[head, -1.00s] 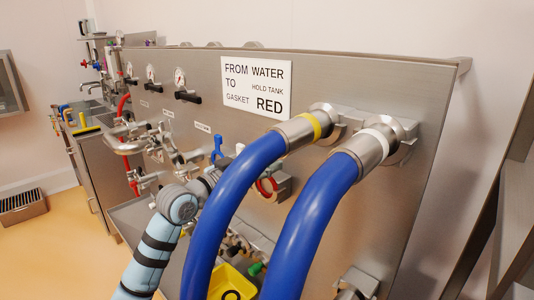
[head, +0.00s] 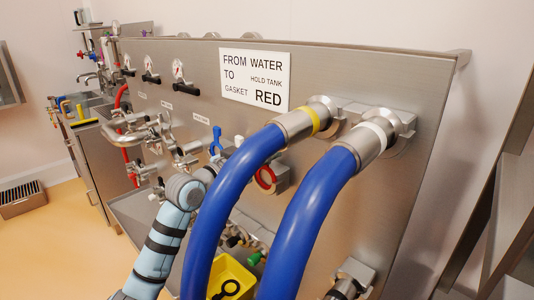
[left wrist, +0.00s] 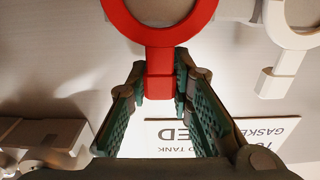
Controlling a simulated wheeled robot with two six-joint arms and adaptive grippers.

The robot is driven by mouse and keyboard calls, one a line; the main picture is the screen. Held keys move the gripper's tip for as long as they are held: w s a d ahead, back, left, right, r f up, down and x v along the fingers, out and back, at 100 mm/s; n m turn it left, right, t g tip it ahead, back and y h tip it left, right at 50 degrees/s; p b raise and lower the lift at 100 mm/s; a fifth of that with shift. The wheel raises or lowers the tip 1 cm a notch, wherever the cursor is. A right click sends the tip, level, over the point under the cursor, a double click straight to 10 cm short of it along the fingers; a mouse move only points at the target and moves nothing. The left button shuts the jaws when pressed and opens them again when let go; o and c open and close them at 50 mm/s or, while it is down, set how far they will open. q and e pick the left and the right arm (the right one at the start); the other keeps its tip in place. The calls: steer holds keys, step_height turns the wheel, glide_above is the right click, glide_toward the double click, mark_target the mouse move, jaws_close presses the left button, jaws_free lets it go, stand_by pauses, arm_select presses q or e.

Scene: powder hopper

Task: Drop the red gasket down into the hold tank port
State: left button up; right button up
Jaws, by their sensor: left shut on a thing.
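The red gasket is a flat ring with a straight tab. In the left wrist view the red gasket (left wrist: 160,30) fills the top centre, its ring partly cut off by the frame edge. My left gripper (left wrist: 162,82) is shut on the tab, one green-padded finger on each side. In the head view a red ring (head: 266,178) shows at a metal fitting (head: 279,172) on the panel, behind the blue hoses. The hose hides my left gripper there. Whether the ring is seated or only in front of the fitting, I cannot tell. My right gripper is not in view.
Two thick blue hoses (head: 229,185) (head: 318,200) cross in front of the panel. A sign (head: 254,80) reads water to hold tank, gasket red. A white gasket (left wrist: 283,50) is beside the red one. A yellow bin (head: 236,278) is below.

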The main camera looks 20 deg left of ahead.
arm_select(q)
steer(key=shift+r+p, duration=2.55)
steer(key=shift+r, duration=0.05)
steer(key=v, duration=0.9)
steer(key=shift+b, duration=0.35)
